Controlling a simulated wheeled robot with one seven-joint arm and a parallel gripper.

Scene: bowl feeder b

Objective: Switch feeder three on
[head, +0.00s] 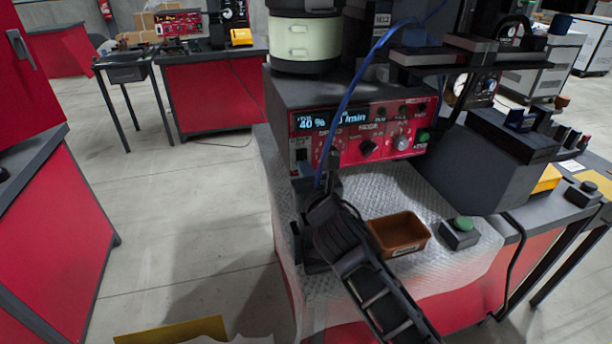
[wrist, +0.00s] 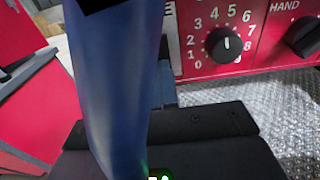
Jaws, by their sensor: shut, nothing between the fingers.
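A feeder with a red control panel (head: 365,135) stands on the bench, with a lit display (head: 330,120) reading 40 %. A dark switch (head: 301,156) sits at the panel's lower left, and a green button (head: 423,136) at its right end. My gripper (head: 333,172) is shut and empty, just in front of the panel's left part; I cannot tell whether it touches. The wrist view shows a numbered dial (wrist: 224,45) and a HAND knob (wrist: 305,36). A blue cable (head: 352,85) hides the panel's left part there. I cannot read which feeder is number three.
A brown tray (head: 398,250) and a green-topped button box (head: 459,240) stand on the bench mat at the right of my arm. Another red panel (head: 180,25) shows on the back bench. A grey box and dark fixtures crowd the right.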

